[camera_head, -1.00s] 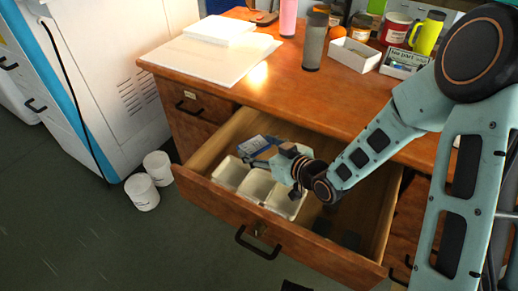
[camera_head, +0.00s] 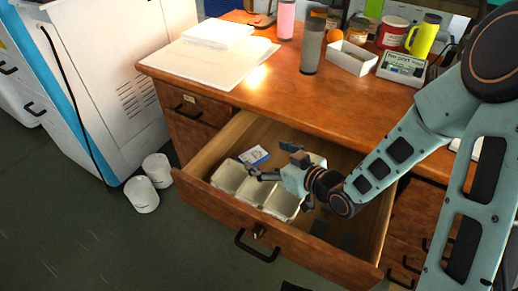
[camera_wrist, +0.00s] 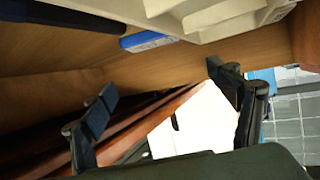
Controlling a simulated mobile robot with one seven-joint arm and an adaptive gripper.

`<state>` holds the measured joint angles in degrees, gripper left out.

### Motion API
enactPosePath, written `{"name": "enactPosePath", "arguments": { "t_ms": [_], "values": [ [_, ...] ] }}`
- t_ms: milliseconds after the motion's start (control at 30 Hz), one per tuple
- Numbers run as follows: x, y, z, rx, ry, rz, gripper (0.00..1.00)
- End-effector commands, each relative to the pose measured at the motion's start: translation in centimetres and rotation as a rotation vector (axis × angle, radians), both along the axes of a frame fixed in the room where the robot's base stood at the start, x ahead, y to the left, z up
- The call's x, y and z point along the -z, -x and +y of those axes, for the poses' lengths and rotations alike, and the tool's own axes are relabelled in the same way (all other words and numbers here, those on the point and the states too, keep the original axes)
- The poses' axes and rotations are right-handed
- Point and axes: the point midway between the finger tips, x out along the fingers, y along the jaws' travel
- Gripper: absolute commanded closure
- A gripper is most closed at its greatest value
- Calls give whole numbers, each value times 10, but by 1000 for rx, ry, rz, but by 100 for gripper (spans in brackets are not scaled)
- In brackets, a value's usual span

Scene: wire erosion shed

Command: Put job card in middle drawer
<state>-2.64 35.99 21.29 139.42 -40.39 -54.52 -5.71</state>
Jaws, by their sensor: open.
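The job card (camera_head: 254,155), blue and white, lies inside the open desk drawer (camera_head: 212,206), behind the white divided tray near the drawer's left rear. In the wrist view the card (camera_wrist: 147,41) shows as a blue and white strip on the wooden drawer floor, beside the tray. My gripper (camera_head: 270,161) is open and empty over the tray, to the right of the card and apart from it. Its two spread fingers (camera_wrist: 160,82) also show in the wrist view with nothing between them.
The white divided tray (camera_head: 247,206) fills the drawer's front left. A dark flat thing (camera_head: 319,229) lies at its right. The desktop (camera_head: 262,99) holds papers, a grey cup (camera_head: 312,50), a white box (camera_head: 352,57) and a yellow mug (camera_head: 425,34). White cups (camera_head: 142,194) stand on the floor.

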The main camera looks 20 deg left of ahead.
Motion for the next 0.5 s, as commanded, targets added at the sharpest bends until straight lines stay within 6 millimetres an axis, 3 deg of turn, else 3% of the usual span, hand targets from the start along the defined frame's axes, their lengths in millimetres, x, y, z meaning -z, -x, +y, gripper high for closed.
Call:
{"name": "enactPosePath", "arguments": {
  "t_ms": [167, 500],
  "values": [
    [-21, 19, -39, 5, 2, 1, 18],
    [-28, 28, -55, 1, 0, 3, 18]
  ]
}}
